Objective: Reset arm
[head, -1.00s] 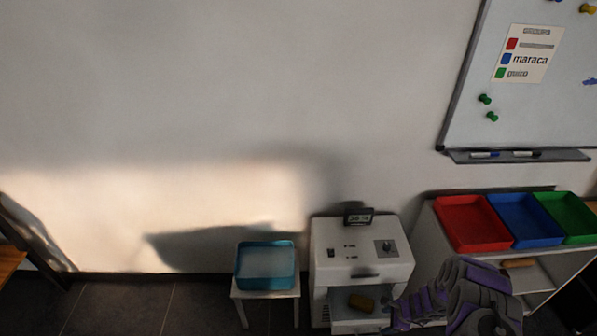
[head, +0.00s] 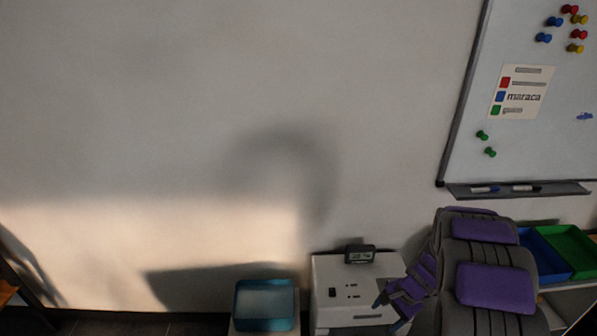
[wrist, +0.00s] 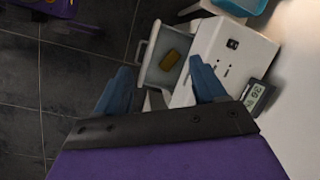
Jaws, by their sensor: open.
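My arm is folded up at the lower right of the head view, with purple and dark grey links. My gripper (wrist: 158,66) shows in the wrist view as two blue fingers spread wide apart, with nothing held between them. In the head view its blue fingers (head: 388,306) are in front of the white machine (head: 335,272). In the wrist view the machine (wrist: 225,62) has its drawer (wrist: 150,72) pulled out, with a brownish-yellow block (wrist: 171,59) inside. The drawer is below the frame in the head view.
A blue tray (head: 240,322) sits on a small stand left of the machine. A small digital display (head: 360,254) stands on the machine. Blue (head: 540,262) and green (head: 572,250) trays are at right. A whiteboard (head: 540,150) hangs above. The wall at left is clear.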

